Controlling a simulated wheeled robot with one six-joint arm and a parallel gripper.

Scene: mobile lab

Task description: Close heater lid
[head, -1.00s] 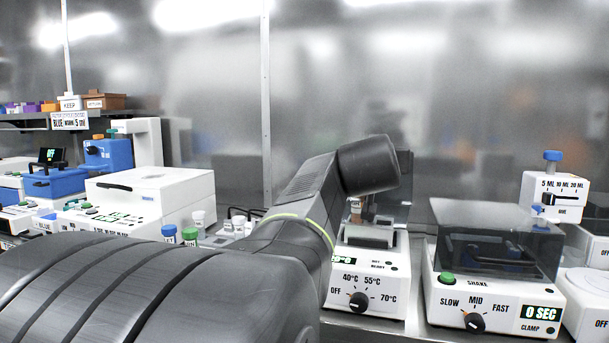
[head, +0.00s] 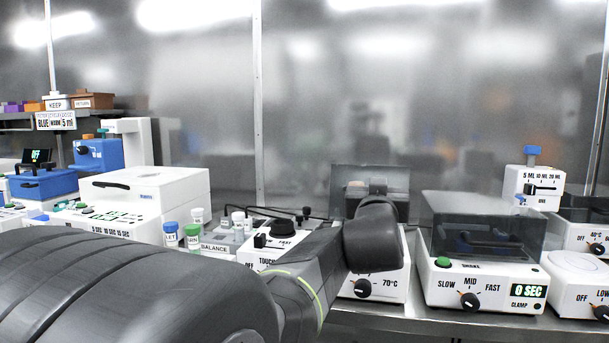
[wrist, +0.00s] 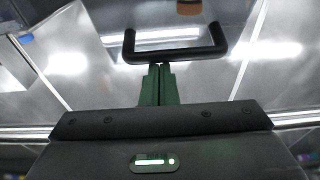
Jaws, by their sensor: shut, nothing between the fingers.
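The heater (head: 394,286) is a white box with a temperature knob, right of centre in the head view, partly hidden by my arm. Its see-through lid (head: 344,187) stands raised, upright behind the body. In the wrist view the lid's black U-shaped handle (wrist: 215,48) lies straight ahead of my gripper (wrist: 158,68). The green fingers are shut together with nothing between them. Their tips are at the handle's bar; I cannot tell whether they touch it. In the head view my wrist is in front of the lid and hides the fingertips.
A shaker (head: 484,284) with a dark clear cover stands close to the heater's right. A device with a black knob (head: 281,227) and several capped vials (head: 192,236) stand to the left. A metal wall (head: 460,100) closes the back.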

